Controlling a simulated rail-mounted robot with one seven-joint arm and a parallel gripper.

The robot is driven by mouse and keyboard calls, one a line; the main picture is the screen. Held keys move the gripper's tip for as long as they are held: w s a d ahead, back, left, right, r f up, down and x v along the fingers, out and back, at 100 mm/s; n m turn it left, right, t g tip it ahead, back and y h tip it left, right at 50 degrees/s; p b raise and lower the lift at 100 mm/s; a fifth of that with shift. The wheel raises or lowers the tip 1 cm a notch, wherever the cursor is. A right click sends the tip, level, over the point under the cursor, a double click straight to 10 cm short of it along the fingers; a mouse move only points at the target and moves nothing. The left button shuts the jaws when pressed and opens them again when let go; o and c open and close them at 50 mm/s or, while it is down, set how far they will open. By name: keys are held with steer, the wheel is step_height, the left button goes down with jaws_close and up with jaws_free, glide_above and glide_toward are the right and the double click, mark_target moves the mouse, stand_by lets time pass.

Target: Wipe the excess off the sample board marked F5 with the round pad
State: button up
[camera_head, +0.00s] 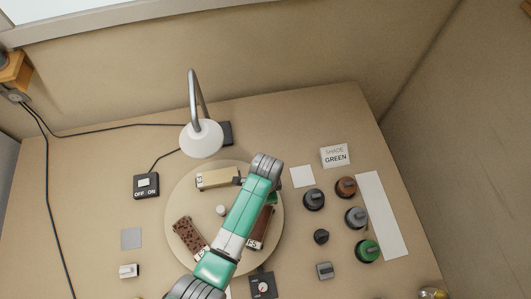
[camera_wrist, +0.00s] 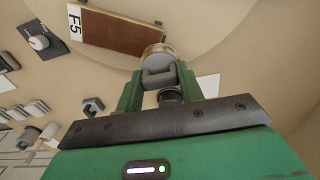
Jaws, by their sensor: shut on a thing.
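The sample board marked F5 (camera_wrist: 125,32) is brown with a pale edge and a white label at its left end in the wrist view. In the head view, the board (camera_head: 259,230) lies on the right of the round turntable (camera_head: 180,205), partly hidden by my arm. My gripper (camera_wrist: 160,88) is shut on the grey handle of a round pad (camera_wrist: 158,52) with a tan rim. The pad overlaps the board's near edge towards its right end in the wrist view; I cannot tell whether they touch. In the head view my arm hides most of the gripper and pad.
A cream board (camera_head: 218,178), a speckled brown board (camera_head: 186,236) and a white knob (camera_head: 221,210) share the turntable. A lamp (camera_head: 201,138) stands behind it. A "SHADE GREEN" sign (camera_head: 335,156), several round handled pieces (camera_head: 356,217) and a white strip (camera_head: 383,215) are at right.

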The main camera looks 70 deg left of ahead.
step_height(320, 180, up, 2)
steer(key=shift+r+p, duration=0.1)
steer(key=shift+p, duration=0.6)
